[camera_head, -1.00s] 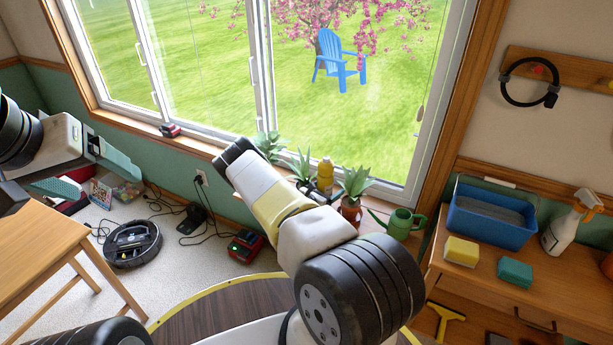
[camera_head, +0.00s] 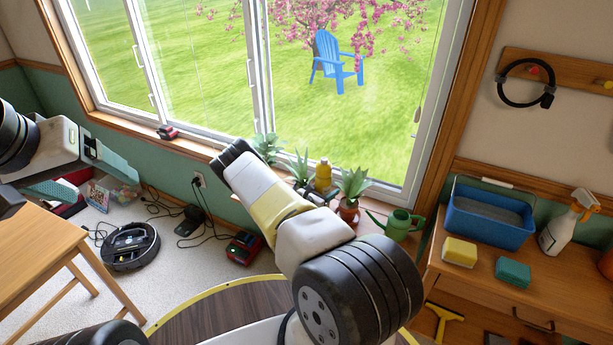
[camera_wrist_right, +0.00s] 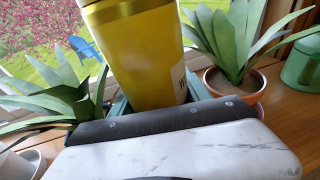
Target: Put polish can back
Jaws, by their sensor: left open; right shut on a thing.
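The polish can appears to be the yellow can (camera_wrist_right: 140,60) that fills the upper middle of the right wrist view. It stands nearly upright, leaning slightly. My right gripper (camera_wrist_right: 155,98) is shut on its lower part, between teal finger pads partly hidden by the gripper body. In the head view the yellow can (camera_head: 323,174) shows between potted plants at the window sill, its lower part hidden behind my right arm. Whether its base touches the sill cannot be seen. My left gripper (camera_head: 108,182) is open and empty at the left, above the floor.
Potted plants (camera_head: 353,184) stand close on both sides of the can, with a green watering can (camera_head: 400,224) further right. A blue tub (camera_head: 490,214), yellow sponge (camera_head: 460,251), teal sponge (camera_head: 513,270) and spray bottle (camera_head: 566,222) occupy the right counter. A robot vacuum (camera_head: 130,246) sits on the floor.

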